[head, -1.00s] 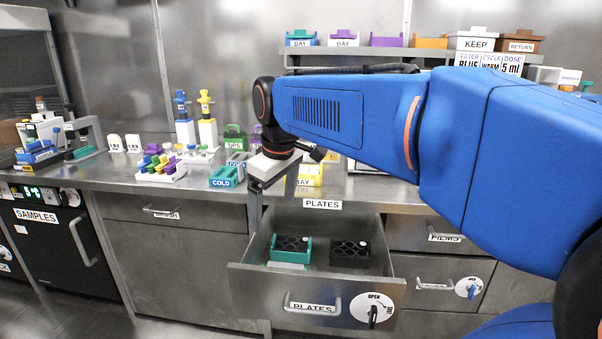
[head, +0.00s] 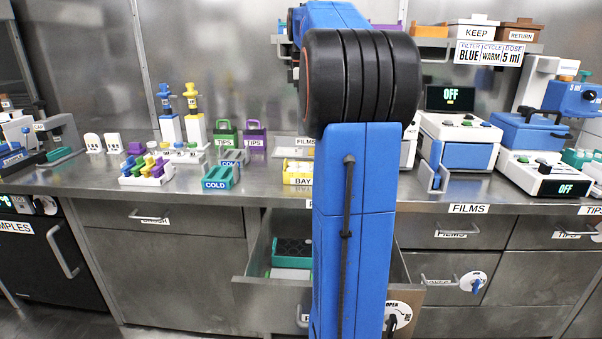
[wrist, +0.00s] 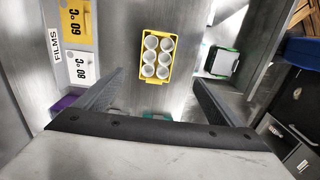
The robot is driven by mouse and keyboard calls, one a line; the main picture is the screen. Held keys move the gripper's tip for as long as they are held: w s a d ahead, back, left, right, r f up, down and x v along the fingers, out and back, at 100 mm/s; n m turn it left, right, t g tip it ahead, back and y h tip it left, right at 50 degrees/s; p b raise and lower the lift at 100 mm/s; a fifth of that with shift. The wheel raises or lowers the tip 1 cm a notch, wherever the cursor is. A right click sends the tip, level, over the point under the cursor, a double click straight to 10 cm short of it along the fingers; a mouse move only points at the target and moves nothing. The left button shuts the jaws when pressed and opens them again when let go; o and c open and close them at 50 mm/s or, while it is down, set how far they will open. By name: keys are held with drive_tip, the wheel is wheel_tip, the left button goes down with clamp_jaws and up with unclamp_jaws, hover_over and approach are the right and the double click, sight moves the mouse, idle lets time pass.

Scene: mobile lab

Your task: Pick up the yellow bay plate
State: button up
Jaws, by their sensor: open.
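The yellow bay plate (wrist: 157,80) is a yellow tray holding several round white wells, on the steel counter (wrist: 115,30) in the wrist view. In the head view a yellow holder with a BAY label (head: 297,179) stands on the counter, just left of my arm; it looks like the same thing. My gripper (wrist: 158,75) is open and empty. In the wrist view its two dark fingers are spread left and right, with the plate showing between and beyond their tips. The exact gap to the plate cannot be told. In the head view my arm hides the gripper.
The PLATES drawer (head: 262,291) stands open below the counter, with a green-edged plate (head: 291,250) inside. The films holder (wrist: 75,30) is left of the plate in the wrist view. A blue-green COLD holder (head: 220,178) and coloured racks stand left; machines (head: 458,145) stand right.

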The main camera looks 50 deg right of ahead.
approach(302, 166)
drive_tip(key=f, duration=0.3)
drive_tip(key=s+f, duration=0.1)
drive_tip(key=f, duration=0.1)
drive_tip(key=shift+a+f, duration=0.2)
drive_tip(key=shift+a, duration=0.05)
drive_tip(key=shift+w+d+f, duration=0.1)
drive_tip(key=shift+w+f, duration=0.1)
drive_tip(key=shift+f, duration=1.1)
drive_tip(key=shift+w+d+f, duration=0.1)
drive_tip(key=shift+w+f, duration=0.05)
drive_tip(key=shift+f, duration=1.15)
drive_tip(key=c, duration=1.2)
drive_tip(key=shift+r, duration=0.15)
